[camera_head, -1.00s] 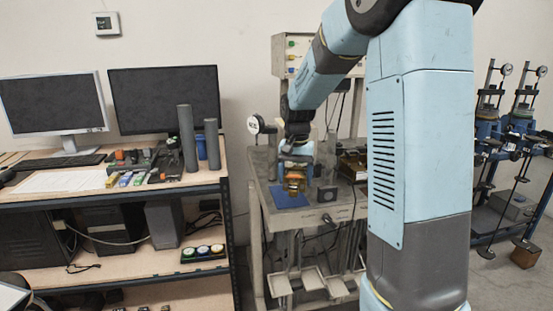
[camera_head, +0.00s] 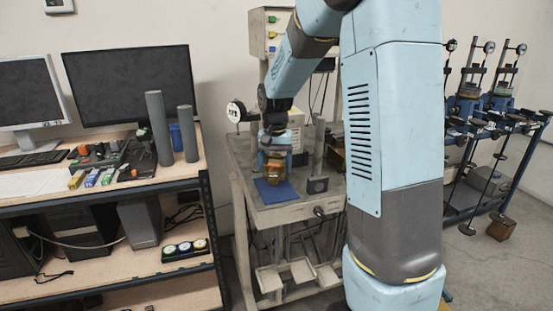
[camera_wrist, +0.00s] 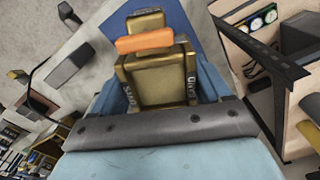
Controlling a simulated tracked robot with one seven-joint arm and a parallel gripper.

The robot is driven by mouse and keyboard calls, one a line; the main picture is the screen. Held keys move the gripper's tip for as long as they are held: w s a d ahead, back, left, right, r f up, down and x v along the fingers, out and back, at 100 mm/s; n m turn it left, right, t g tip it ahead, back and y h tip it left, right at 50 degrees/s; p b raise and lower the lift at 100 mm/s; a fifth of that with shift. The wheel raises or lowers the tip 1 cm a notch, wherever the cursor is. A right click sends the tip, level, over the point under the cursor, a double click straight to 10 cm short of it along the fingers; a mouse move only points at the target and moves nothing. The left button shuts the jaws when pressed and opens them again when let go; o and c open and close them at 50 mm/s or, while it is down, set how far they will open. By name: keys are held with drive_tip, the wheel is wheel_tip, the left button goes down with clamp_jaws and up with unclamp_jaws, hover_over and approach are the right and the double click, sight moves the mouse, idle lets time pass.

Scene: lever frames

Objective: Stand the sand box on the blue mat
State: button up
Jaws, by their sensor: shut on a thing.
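The sand box (camera_wrist: 158,80) is golden-brown, with dark lettered sides and an orange bar across it. My gripper (camera_wrist: 160,88) is shut on it, with a blue-grey finger on either side in the wrist view. In the head view my gripper (camera_head: 275,153) points down and holds the box (camera_head: 275,169) over the back part of the blue mat (camera_head: 277,193). The mat lies flat on the grey bench, and its front part is bare. In the wrist view the mat (camera_wrist: 207,40) shows behind the box. Whether the box touches the mat, I cannot tell.
The grey bench (camera_head: 298,214) carries a dial gauge (camera_head: 236,111) at back left. A dark block (camera_head: 317,185) and an upright post (camera_head: 319,143) stand right of the mat. A wooden shelf (camera_head: 185,180) with monitors and grey cylinders (camera_head: 158,128) is at left.

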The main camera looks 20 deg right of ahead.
sight(275, 188)
drive_tip(key=shift+f, duration=1.85)
drive_tip(key=shift+f, duration=0.5)
drive_tip(key=shift+s+f, duration=0.25)
drive_tip(key=shift+f, duration=0.45)
clamp_jaws()
drive_tip(key=o, duration=1.8)
unclamp_jaws()
